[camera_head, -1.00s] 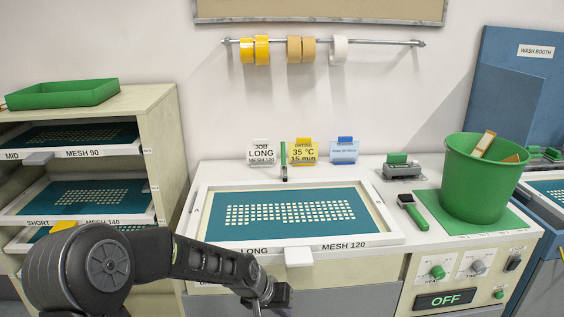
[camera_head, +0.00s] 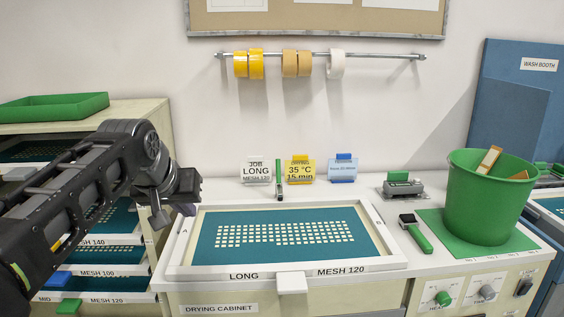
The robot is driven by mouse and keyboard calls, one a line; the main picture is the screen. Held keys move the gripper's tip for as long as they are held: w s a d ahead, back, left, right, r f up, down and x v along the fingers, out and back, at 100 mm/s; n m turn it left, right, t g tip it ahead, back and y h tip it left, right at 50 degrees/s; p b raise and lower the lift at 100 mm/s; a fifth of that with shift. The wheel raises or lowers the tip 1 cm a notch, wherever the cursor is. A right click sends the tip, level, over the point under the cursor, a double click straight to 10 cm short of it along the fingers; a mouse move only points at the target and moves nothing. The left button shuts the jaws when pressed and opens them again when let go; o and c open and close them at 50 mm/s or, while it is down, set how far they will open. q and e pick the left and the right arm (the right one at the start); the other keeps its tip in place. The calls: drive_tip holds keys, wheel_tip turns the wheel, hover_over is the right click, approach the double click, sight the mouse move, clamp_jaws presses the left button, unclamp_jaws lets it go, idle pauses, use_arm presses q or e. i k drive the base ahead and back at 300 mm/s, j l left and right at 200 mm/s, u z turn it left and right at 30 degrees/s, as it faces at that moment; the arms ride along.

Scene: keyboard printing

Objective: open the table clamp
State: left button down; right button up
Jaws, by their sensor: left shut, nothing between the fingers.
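A small grey fixture with a green top, which looks like the clamp (camera_head: 403,187), sits on the cabinet top at the back right, beside the green bucket's mat. I cannot tell from here whether it is open or closed. My left gripper (camera_head: 173,208) comes in from the left and hangs over the left edge of the framed screen, well left of the clamp. It is shut and empty. My right gripper is not in view.
The framed screen (camera_head: 394,259), marked LONG and MESH 120, lies flat on the cabinet. A screen rack is at the left.

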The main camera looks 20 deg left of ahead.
sight(277, 161)
drive_tip(key=i, duration=1.3)
